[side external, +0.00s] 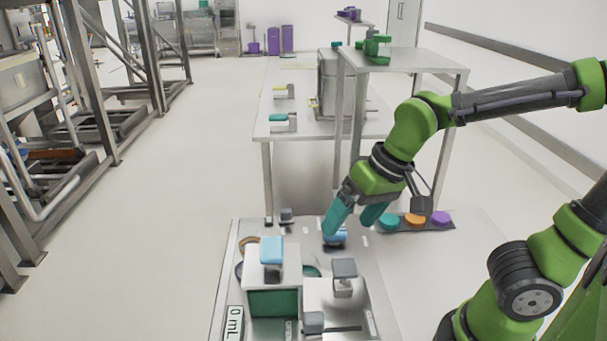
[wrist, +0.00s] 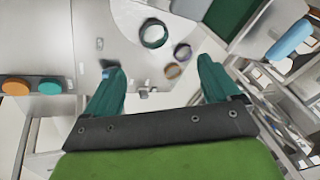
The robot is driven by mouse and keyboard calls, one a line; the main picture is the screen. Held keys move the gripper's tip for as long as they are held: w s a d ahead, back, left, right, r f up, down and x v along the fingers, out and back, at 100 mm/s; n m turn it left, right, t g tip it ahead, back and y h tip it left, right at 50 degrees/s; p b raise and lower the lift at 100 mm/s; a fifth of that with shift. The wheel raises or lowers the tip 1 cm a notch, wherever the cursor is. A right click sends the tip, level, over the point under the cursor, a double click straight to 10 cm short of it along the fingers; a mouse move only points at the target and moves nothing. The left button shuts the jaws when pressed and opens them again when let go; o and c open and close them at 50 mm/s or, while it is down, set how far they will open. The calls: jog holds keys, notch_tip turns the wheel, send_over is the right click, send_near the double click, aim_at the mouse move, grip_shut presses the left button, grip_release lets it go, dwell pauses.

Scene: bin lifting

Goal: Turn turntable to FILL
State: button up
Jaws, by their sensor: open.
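The turntable appears to be the pale round plate (wrist: 128,50) in the wrist view. A dark green ring (wrist: 154,33) and smaller purple and brown rings (wrist: 173,71) are on it. In the side view it is mostly hidden behind a white and green box; a brown ring (side external: 247,243) shows at its left. My gripper (side external: 352,224) has teal fingers spread apart with nothing between them. It is above the bench, close to a blue-topped knob (side external: 335,240); contact cannot be told. In the wrist view my gripper (wrist: 157,66) points toward the plate. No FILL marking is readable.
The white and green box (side external: 273,301) carries a blue handle (side external: 271,250). A grey-topped device (side external: 344,270) stands beside it. A dark strip with teal, orange and purple buttons (side external: 415,219) lies right of my gripper. A tall metal table (side external: 405,60) stands behind.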

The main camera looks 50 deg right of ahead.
jog(key=w+d+f+m+h, duration=0.2)
jog(key=w+d+m+h, duration=0.4)
jog(key=w+d, duration=0.2)
jog(key=shift+g, duration=0.4)
jog(key=x, duration=1.6)
jog(key=shift+s+a+f, duration=0.15)
jog(key=shift+a+f, duration=0.15)
jog(key=shift+f, duration=0.3)
jog(key=c, duration=1.1)
jog(key=shift+o, duration=0.2)
